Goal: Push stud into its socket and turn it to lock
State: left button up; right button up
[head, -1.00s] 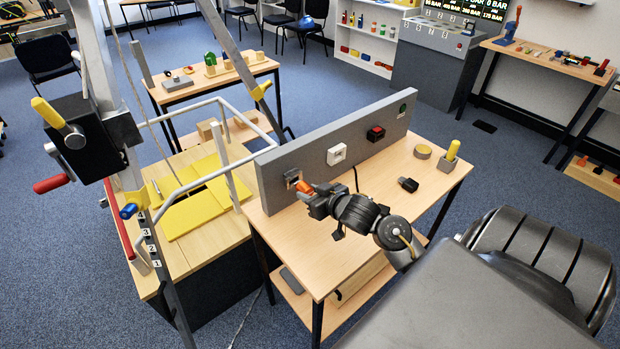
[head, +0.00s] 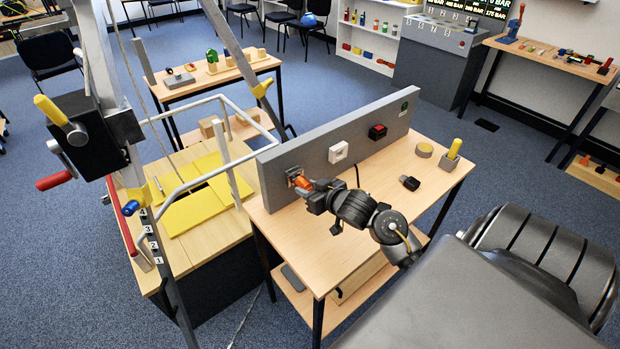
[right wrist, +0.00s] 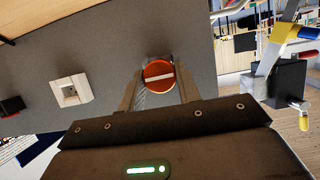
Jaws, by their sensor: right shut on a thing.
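The orange-red stud (right wrist: 158,76), round with a pale bar across its face, sits between the fingers of my right gripper (right wrist: 160,92) in the right wrist view. In the head view the stud (head: 303,183) shows as a small orange patch at the left end of the grey upright panel. My right gripper (head: 312,192) is shut on it, close against the panel face. The socket (head: 293,174) is a brownish square at that spot, mostly hidden by the stud and gripper. How deep the stud sits I cannot tell. My left gripper is not in view.
The grey panel (head: 350,138) stands along the back of the wooden table (head: 345,240). It also bears a white socket (head: 338,152) and a red-and-black button (head: 377,132). A black connector (head: 409,183) and a yellow-handled block (head: 452,155) lie on the right. The table front is clear.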

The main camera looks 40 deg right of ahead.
jog(key=shift+w, duration=0.4)
jog(key=o, duration=1.1)
jog(key=v, duration=1)
jog(key=shift+s+r, duration=0.25)
jog(key=shift+s, duration=0.05)
